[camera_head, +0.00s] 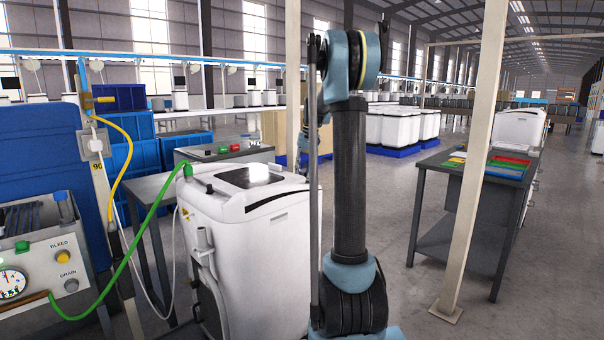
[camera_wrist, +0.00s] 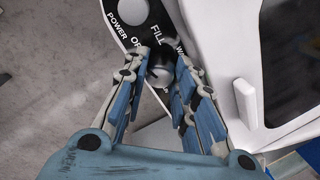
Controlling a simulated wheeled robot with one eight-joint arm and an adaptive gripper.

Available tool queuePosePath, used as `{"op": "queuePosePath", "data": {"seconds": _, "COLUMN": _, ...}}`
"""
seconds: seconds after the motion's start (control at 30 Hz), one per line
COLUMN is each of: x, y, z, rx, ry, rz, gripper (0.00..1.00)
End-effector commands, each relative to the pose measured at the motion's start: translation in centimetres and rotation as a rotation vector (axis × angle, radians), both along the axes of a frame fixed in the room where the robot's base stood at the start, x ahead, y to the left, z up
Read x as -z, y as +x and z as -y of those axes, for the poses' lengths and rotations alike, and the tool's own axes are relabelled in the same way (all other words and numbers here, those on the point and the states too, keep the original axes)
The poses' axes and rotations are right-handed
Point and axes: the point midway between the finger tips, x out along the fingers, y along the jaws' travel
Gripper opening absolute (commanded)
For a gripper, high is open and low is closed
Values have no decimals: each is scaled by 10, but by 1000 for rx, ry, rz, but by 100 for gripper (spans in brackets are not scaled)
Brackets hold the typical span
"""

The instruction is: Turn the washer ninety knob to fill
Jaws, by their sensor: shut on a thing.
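The white washer (camera_head: 255,225) stands left of my arm in the head view, with a dark lid window on top. In the wrist view its dark control panel (camera_wrist: 117,36) carries the words POWER, FILL and partly covered lettering. A grey round knob (camera_wrist: 160,75) sits below the word FILL. My gripper (camera_wrist: 161,64) is closed around this knob, with one blue-padded finger on each side. The fingers cover parts of the knob and panel, and I cannot tell which way the knob points.
A white round control (camera_wrist: 131,9) lies above the knob on the panel. A test bench with a gauge (camera_head: 12,283) and a green hose (camera_head: 142,232) stands left of the washer. A beige post (camera_head: 478,150) and a dark table (camera_head: 458,205) stand right of my arm.

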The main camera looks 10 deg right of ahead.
Motion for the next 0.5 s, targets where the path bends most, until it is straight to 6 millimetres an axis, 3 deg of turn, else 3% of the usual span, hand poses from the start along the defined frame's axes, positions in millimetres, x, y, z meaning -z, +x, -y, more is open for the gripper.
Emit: {"op": "queuePosePath", "data": {"seconds": 0.5, "x": 0, "y": 1, "z": -1, "rx": 440, "ry": -89, "rz": -120, "gripper": 2}}
